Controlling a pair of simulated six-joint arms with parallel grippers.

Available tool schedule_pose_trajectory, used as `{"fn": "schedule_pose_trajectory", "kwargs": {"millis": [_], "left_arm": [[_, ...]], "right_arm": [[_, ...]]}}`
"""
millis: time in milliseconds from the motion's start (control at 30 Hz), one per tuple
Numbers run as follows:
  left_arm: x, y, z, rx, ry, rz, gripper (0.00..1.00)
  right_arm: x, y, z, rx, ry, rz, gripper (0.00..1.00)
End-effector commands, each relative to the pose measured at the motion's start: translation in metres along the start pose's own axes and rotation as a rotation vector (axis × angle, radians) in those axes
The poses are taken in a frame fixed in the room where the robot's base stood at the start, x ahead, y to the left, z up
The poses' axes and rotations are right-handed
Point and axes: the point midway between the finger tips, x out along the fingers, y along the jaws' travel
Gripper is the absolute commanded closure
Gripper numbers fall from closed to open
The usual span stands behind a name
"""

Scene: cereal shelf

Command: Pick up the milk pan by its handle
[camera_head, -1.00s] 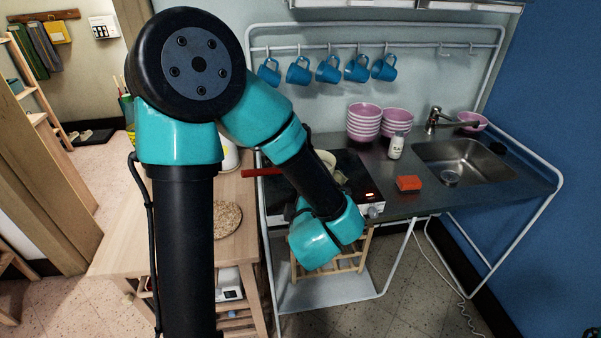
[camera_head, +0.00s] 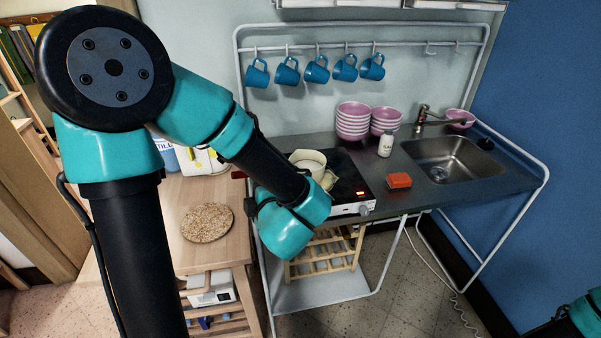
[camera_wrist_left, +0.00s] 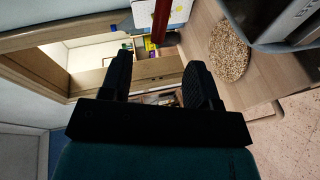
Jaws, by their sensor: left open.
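The milk pan (camera_head: 308,160) is cream-coloured and stands on the black stove in the head view, partly hidden by my left arm. Its red handle (camera_head: 238,174) points left, and only a short piece shows there. The handle (camera_wrist_left: 161,28) is a red bar at the top of the left wrist view. My left gripper (camera_wrist_left: 159,68) is open and empty, with the handle in line with the gap between its fingers, seemingly beyond the tips. In the head view this gripper is mostly hidden by its own wrist.
The stove (camera_head: 350,182) sits on the grey counter, with an orange sponge (camera_head: 399,180), a white bottle (camera_head: 386,145) and stacked pink bowls (camera_head: 353,121) to its right. Blue mugs (camera_head: 316,70) hang behind. A wooden table with a round cork mat (camera_head: 207,222) stands left.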

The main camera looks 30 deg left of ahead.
Motion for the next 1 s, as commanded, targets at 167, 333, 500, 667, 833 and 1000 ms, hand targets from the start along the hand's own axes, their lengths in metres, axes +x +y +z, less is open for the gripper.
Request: {"fn": "schedule_pose_trajectory", "kwargs": {"millis": [167, 333, 500, 667, 833, 1000], "left_arm": [[0.026, 0.000, -0.001, -0.001, 0.004, -0.001, 0.44], [0.052, -0.001, -0.001, 0.000, 0.004, -0.002, 0.44], [0.076, -0.001, -0.001, 0.001, 0.003, -0.001, 0.44], [0.086, 0.000, 0.000, 0.001, 0.000, 0.000, 0.44], [0.086, 0.000, 0.000, 0.001, 0.000, 0.000, 0.44], [0.088, 0.000, 0.000, 0.001, 0.000, 0.000, 0.44]], "right_arm": [[0.000, 0.000, 0.000, 0.000, 0.000, 0.000, 0.44], [0.000, 0.000, 0.000, 0.000, 0.000, 0.000, 0.44], [0.000, 0.000, 0.000, 0.000, 0.000, 0.000, 0.44], [0.000, 0.000, 0.000, 0.000, 0.000, 0.000, 0.44], [0.000, 0.000, 0.000, 0.000, 0.000, 0.000, 0.44], [0.000, 0.000, 0.000, 0.000, 0.000, 0.000, 0.44]]}}
